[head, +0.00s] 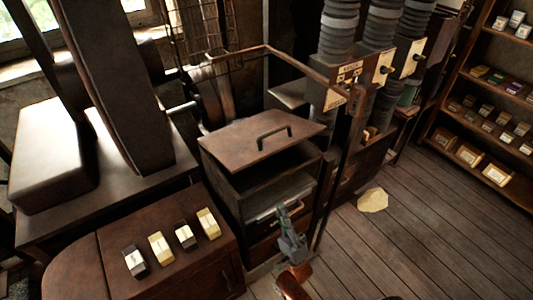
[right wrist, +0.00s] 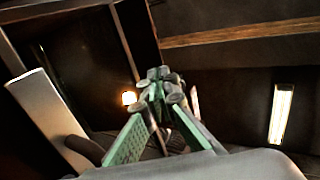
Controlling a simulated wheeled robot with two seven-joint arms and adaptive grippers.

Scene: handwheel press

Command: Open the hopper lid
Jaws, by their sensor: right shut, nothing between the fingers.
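The hopper lid (head: 235,142) is a flat brown panel with a dark bar handle (head: 274,129) on top. It lies over a dark box-shaped hopper (head: 222,185) near the middle of the head view. A dark band shows under its front edge; I cannot tell whether this is an open gap. My right gripper (head: 283,212) is in front of the hopper, below the lid and apart from the handle. Its green fingers meet at the tips in the right wrist view (right wrist: 160,82), with nothing between them. My left gripper is out of view.
A wooden cabinet (head: 190,265) with several small blocks on top stands left of the hopper. A dark upright post (head: 333,185) and ribbed columns (head: 340,30) stand to its right. Open plank floor (head: 420,230) lies at the right, before shelves (head: 490,110).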

